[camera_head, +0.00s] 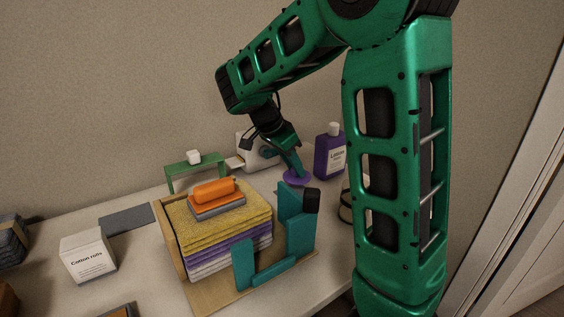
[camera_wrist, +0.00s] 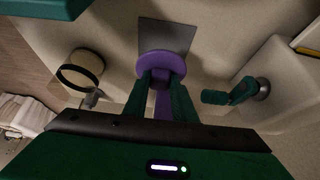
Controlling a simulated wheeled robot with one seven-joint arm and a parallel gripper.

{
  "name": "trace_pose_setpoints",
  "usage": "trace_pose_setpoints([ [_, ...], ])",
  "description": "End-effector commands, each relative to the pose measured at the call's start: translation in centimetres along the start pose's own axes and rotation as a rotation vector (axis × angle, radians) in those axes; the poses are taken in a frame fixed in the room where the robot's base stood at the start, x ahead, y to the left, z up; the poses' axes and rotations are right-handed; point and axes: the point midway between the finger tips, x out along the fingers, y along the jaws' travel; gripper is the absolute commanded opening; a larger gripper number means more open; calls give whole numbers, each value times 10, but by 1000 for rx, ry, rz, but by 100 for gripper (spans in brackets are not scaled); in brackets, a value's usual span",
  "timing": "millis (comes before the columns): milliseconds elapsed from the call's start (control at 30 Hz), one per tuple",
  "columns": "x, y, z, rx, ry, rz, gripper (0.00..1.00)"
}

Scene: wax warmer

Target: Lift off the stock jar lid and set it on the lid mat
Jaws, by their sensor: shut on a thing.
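The purple round stock jar lid (camera_head: 297,178) is below my gripper (camera_head: 293,168) in the head view. In the wrist view the lid (camera_wrist: 161,63) shows at the fingertips, and a purple upright part (camera_wrist: 162,103) sits between the two green fingers. My gripper (camera_wrist: 162,82) is shut on the lid. A flat grey mat (camera_wrist: 172,33), likely the lid mat, lies just beyond the lid, which overlaps its near edge in this view. I cannot tell how high the lid is above the surface. A cream jar with a dark ring (camera_wrist: 84,65) stands apart to the left.
A wooden tray (camera_head: 215,296) with stacked towels (camera_head: 215,240) and a teal bracket (camera_head: 245,266) stand in front. A purple bottle (camera_head: 329,157) and a white appliance (camera_head: 257,152) are behind. A cotton rolls box (camera_head: 88,259) and another grey mat (camera_head: 126,219) are left. A green-handled thing (camera_wrist: 240,92) is near.

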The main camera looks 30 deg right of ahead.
Motion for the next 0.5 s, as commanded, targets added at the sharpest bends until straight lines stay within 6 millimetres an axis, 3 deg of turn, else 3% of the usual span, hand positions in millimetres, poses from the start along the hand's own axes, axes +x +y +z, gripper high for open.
trace_pose_setpoints([
  [500,-1,-2,9,-8,0,-7,0],
])
